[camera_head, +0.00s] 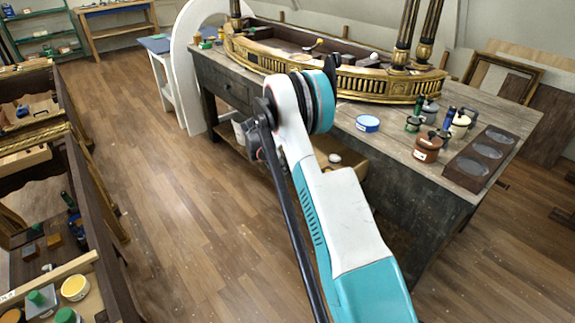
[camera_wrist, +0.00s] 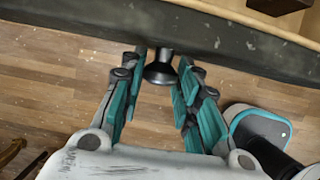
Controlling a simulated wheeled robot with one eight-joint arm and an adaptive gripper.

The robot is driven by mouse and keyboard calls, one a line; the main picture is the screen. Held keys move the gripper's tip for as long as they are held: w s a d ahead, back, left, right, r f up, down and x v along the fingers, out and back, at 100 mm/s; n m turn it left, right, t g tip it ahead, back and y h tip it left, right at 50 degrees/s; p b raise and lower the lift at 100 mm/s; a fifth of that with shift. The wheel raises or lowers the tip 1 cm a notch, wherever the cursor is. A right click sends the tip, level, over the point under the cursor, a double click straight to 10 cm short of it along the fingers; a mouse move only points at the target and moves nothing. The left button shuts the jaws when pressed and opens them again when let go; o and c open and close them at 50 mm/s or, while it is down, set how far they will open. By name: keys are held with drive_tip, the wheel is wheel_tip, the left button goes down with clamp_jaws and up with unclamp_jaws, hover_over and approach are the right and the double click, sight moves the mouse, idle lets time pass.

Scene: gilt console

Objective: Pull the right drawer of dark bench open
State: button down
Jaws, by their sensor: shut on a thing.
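The dark bench (camera_head: 440,205) has a grey wooden top and dark sides. Its left drawer (camera_head: 232,91) appears shut in the head view. The right drawer and my gripper are hidden behind my arm there. In the wrist view, a dark wooden front (camera_wrist: 245,48) runs across the top, with a dark round knob (camera_wrist: 160,74) sticking out of it. My gripper (camera_wrist: 159,64) has its fingers on both sides of the knob and is shut on it. I cannot tell how far the drawer is out.
A lower shelf carries a box (camera_head: 350,160). Open wooden floor (camera_head: 190,200) lies left of the bench, with a cluttered dark unit (camera_head: 95,195) at far left.

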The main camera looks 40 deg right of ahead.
drive_tip(key=shift+a, duration=0.7)
drive_tip(key=c, duration=1.2)
unclamp_jaws()
drive_tip(key=shift+o, duration=0.2)
drive_tip(key=shift+r, duration=0.15)
drive_tip(key=v, duration=1.1)
drive_tip(key=shift+a+r, duration=0.25)
drive_tip(key=shift+r, duration=0.05)
